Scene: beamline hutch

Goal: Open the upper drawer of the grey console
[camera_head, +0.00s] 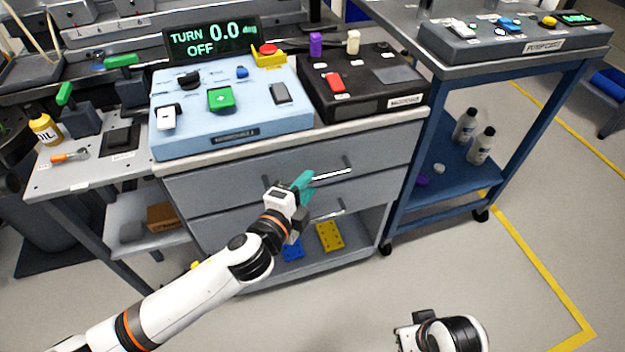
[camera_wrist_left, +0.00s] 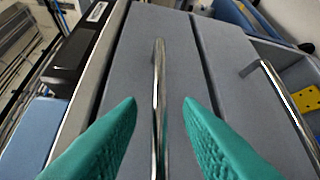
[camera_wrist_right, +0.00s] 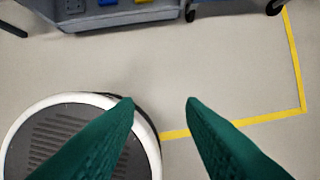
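The grey console has two drawers. The upper drawer (camera_head: 240,192) looks shut, and its silver bar handle (camera_head: 332,174) sticks out from its front. My left gripper (camera_head: 304,186) is at the left end of that handle. In the left wrist view the teal fingers are open, one on each side of the upper handle (camera_wrist_left: 158,95), with gaps on both sides. The lower drawer's handle (camera_head: 327,215) also shows in the left wrist view (camera_wrist_left: 290,110). My right gripper (camera_wrist_right: 160,105) is open and empty above the floor; its fingers are hidden in the head view.
On the console top stand a light blue control box (camera_head: 230,118) and a black box (camera_head: 365,90). A yellow part (camera_head: 330,236) and a blue part (camera_head: 292,251) lie on the open shelf below. A blue cart (camera_head: 455,190) stands right. Floor in front is clear.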

